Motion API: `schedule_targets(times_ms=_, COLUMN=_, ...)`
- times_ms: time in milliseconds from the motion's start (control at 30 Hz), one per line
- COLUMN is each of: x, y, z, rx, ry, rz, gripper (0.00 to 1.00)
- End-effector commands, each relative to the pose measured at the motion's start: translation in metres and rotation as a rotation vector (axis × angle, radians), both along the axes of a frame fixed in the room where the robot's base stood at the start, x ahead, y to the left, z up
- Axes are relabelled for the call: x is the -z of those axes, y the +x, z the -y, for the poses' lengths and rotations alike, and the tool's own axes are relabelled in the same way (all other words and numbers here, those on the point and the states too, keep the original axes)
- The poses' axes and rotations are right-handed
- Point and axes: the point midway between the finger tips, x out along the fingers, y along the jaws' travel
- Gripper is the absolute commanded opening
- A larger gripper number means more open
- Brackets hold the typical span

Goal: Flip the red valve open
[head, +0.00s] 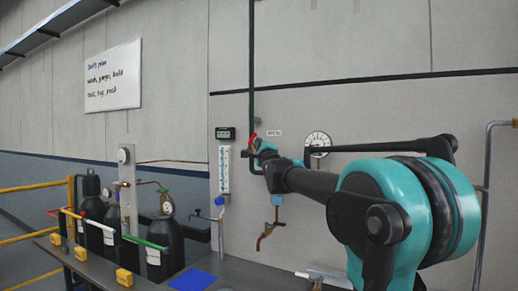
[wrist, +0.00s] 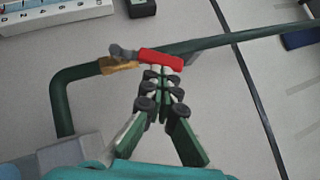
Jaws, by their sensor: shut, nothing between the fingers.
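The red valve handle (wrist: 160,60) shows in the wrist view as a short red lever with a grey end, beside a brass valve body (wrist: 118,65) on a dark green pipe (wrist: 225,39). The lever lies at a slant across the pipe. My gripper (wrist: 160,72) is shut and empty, its fingertips right at the lever's near edge. I cannot tell whether they touch. In the head view the red valve handle (head: 253,137) is small, on the wall's green pipe (head: 251,65), with my gripper (head: 257,146) right beside it, partly hiding the valve.
A round gauge (head: 318,140) is on the wall behind my arm. A blue-marked panel (head: 225,168) and a small black display (head: 225,133) are left of the valve. A brass tap (head: 265,236) sits below. Dark cylinders (head: 165,245) stand at the lower left.

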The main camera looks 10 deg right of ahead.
Motion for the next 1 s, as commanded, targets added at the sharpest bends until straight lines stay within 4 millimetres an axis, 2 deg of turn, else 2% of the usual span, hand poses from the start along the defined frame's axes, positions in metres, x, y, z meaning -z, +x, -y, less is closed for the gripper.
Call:
schedule_targets(times_ms=200, x=-0.008, y=0.003, z=-0.003, rx=0.000, ry=-0.096, rz=-0.069, gripper=0.00)
schedule_targets(times_ms=1000, x=-0.026, y=0.010, z=-0.013, rx=-0.002, ry=-0.088, rz=-0.064, gripper=0.00)
